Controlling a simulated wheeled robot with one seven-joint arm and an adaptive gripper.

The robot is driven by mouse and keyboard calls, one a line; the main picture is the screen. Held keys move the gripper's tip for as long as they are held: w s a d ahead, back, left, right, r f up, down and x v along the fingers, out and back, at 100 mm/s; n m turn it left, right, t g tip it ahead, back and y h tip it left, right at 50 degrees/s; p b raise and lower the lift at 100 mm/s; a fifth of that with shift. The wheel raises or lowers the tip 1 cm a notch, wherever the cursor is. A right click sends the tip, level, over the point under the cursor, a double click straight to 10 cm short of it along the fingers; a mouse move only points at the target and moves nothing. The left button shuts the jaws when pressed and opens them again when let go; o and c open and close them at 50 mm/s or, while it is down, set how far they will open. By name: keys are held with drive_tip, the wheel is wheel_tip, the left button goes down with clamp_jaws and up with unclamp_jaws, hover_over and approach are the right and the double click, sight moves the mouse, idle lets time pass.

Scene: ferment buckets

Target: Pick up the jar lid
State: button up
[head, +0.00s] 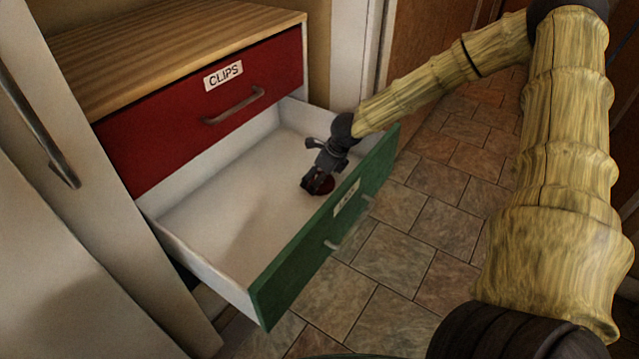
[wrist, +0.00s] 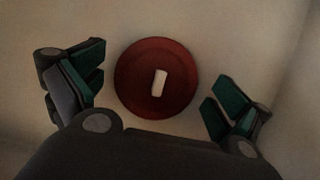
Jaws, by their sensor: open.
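The jar lid is a dark red disc (wrist: 140,88) with a small pale rectangular mark on it. It lies flat on the white drawer floor. My gripper reaches down into the open drawer, over the lid. In the wrist view my gripper (wrist: 158,98) is open, with one finger to the left of the lid and one to the right. A gap shows between each finger and the lid, and nothing is held.
The open drawer (head: 215,225) has a green front (head: 300,268) with a label and handle. Its walls stand around my gripper, with the front close by. Above is a shut red drawer (head: 170,128) labelled CLIPS, under a wooden top (head: 160,45). The rest of the drawer floor looks empty.

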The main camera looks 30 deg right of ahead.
drive_tip(key=c, duration=0.7)
